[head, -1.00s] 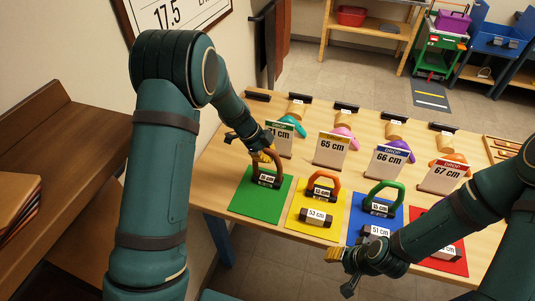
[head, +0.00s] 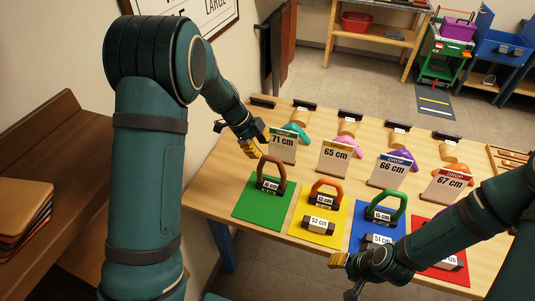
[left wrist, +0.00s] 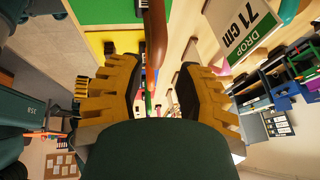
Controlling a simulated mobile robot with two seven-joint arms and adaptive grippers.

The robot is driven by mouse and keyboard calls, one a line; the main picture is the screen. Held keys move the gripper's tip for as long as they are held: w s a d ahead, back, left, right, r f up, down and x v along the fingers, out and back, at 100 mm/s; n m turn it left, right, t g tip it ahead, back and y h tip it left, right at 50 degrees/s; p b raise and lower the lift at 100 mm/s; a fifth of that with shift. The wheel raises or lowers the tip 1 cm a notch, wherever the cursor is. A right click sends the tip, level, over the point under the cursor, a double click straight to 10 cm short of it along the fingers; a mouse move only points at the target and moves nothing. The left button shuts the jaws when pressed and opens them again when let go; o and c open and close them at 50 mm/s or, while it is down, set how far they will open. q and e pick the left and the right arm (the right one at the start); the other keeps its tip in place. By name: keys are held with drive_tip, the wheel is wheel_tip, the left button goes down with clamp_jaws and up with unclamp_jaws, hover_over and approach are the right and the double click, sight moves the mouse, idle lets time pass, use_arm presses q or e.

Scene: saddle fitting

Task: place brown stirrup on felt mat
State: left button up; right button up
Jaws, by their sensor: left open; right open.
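The brown stirrup (head: 282,173) stands upright on the green felt mat (head: 246,213), near the mat's back part, with a white label on its dark base. My left gripper (head: 256,150) is open and empty, just above and behind the stirrup's arch, apart from it in the head view. In the left wrist view the brown arch (left wrist: 155,38) shows between the open left fingers (left wrist: 152,92). My right gripper (head: 345,272) is open and low in front of the blue mat (head: 362,236), partly hidden by its own arm.
An orange stirrup (head: 314,190) stands on the yellow mat (head: 297,228), and a green stirrup (head: 402,208) on the blue mat. A row of drop cards, including the 71 cm card (head: 283,147), stands behind them. My right arm covers much of the red mat (head: 455,277).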

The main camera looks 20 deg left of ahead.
use_arm(q)
drive_tip(key=v, duration=0.4)
drive_tip(key=shift+p, duration=0.3)
drive_tip(key=shift+f, duration=0.1)
